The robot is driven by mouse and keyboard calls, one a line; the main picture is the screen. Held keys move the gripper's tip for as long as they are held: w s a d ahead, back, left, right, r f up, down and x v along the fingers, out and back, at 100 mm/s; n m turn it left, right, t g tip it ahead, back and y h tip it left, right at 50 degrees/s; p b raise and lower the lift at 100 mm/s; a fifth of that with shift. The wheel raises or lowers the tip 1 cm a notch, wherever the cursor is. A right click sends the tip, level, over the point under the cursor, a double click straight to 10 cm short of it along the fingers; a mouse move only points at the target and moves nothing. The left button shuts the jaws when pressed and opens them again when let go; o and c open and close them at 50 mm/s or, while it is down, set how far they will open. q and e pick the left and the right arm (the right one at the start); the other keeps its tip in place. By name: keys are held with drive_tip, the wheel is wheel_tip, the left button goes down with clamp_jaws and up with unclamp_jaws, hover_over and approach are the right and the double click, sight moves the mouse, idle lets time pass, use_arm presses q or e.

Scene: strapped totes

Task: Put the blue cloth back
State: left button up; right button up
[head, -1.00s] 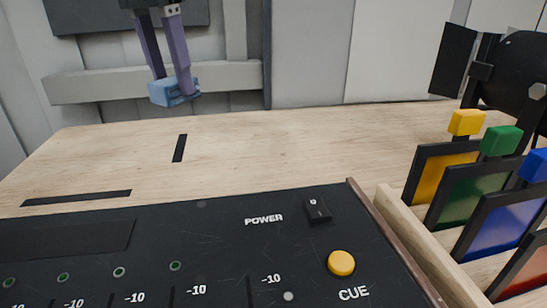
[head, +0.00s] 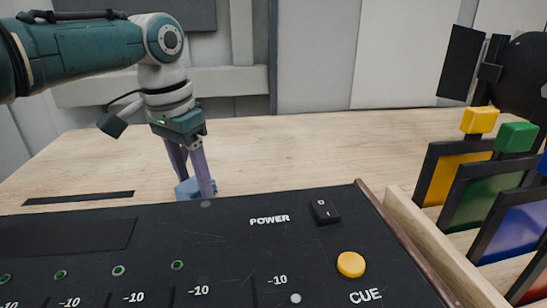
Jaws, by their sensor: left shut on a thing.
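The blue cloth (head: 183,190) shows as a small folded block in the head view, left of centre, just beyond the far edge of the black console. My left gripper (head: 193,178) points down with its purple fingers shut on the cloth. The console partly covers the cloth's lower side, and I cannot tell whether it touches the wooden table (head: 310,150). My right gripper is not in view.
At the right, a wooden rack (head: 428,235) holds framed colour panels, with a black lamp-like thing (head: 520,75) behind. The table's middle is clear.

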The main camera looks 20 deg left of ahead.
sight(187, 187)
use_arm(q)
drive_tip(key=shift+f, duration=0.15)
drive_tip(key=o, duration=1.2)
drive_tip(key=shift+r, duration=0.3)
wheel_tip(187, 187, up, 12)
drive_tip(key=s+p, duration=0.1)
drive_tip(key=p, duration=0.1)
drive_tip(key=shift+s+a, duration=0.15)
drive_tip(key=shift+s, duration=0.05)
drive_tip(key=shift+f, duration=0.15)
